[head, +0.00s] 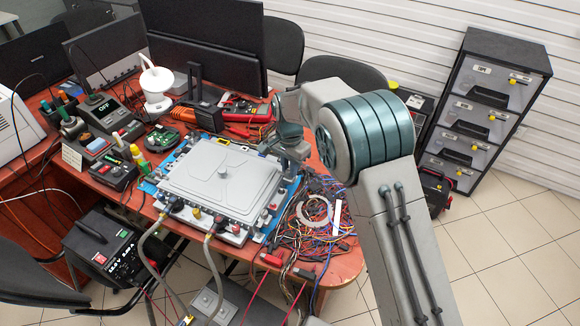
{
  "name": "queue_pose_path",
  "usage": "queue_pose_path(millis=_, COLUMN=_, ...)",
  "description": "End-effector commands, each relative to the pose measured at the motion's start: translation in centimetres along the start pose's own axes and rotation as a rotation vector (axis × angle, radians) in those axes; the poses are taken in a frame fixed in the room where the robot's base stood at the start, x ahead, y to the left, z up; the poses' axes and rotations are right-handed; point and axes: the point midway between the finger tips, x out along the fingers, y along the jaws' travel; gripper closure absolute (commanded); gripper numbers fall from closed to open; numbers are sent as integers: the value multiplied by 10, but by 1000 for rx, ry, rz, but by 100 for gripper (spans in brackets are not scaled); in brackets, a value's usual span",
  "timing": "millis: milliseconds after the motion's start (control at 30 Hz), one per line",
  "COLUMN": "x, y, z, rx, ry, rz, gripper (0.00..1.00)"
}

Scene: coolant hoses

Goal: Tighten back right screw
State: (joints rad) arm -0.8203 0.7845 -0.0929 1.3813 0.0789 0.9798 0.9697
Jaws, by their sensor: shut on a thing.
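My gripper (290,160) points down at the device's back right corner. It is shut on what seems to be the back right screw, which the gripper hides. Small red-topped screws or fittings (271,206) show along the right edge of the device. Two hoses (207,250) with dark and yellow connectors run from its front edge down toward the floor.
A tangle of coloured wires (318,222) lies just right of the device. Multimeters (245,108), a green circuit board (162,138) and a soldering station (107,115) stand behind and left. Monitors line the back. A drawer cabinet (488,105) stands at right, with open floor in front.

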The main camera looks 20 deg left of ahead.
Motion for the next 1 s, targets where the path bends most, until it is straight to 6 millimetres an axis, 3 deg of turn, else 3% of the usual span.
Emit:
queue_pose_path(millis=200, x=-1, y=-1, z=0, rx=-1, ry=1, rz=-3, gripper=100)
queue_pose_path(millis=233, x=-1, y=-1, z=0, rx=-1, ry=1, rz=-3, gripper=79)
queue_pose_path(millis=300, x=-1, y=-1, z=0, rx=-1, ry=1, rz=-3, gripper=60)
queue_pose_path(millis=667, x=-5, y=0, z=0, rx=-1, ry=1, rz=-2, gripper=60)
queue_pose_path(millis=833, x=-29, y=-1, z=-1, rx=-1, ry=3, rz=-5, gripper=60)
queue_pose_path(millis=1000, x=-70, y=-1, z=-1, rx=-1, ry=4, rz=-6, gripper=60)
